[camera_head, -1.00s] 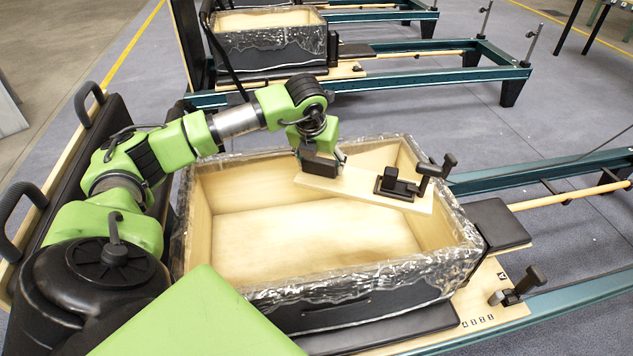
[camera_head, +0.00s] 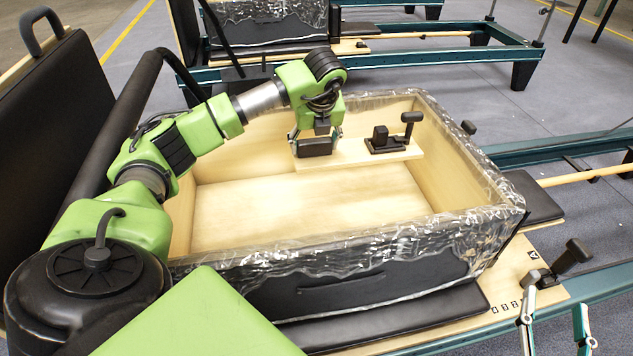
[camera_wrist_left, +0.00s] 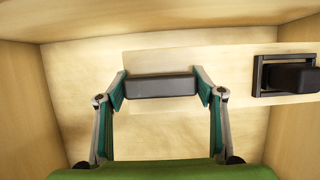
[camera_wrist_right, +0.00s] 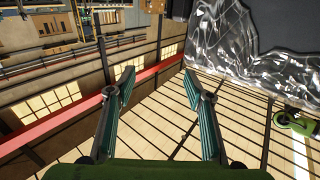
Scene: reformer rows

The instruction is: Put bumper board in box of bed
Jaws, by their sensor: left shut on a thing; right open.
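The bumper board (camera_head: 345,153) is a pale wooden plank with a black pad at its left end and a black bracket with a post at its right. My left gripper (camera_head: 315,147) is shut on the black pad, which also shows between its fingers in the left wrist view (camera_wrist_left: 160,87). The board is within the far part of the wood-lined box (camera_head: 387,278) of the bed, near its back wall. I cannot tell whether it touches the floor. My right gripper (camera_head: 555,304) is open and empty outside the box, at the lower right.
Crinkled clear plastic (camera_head: 440,248) covers the box's rim. A wooden strip with a black post (camera_head: 572,256) lies right of the box, near my right gripper. Green rails (camera_head: 590,158) run right. Another bed stands behind. The box's near floor (camera_head: 300,210) is bare.

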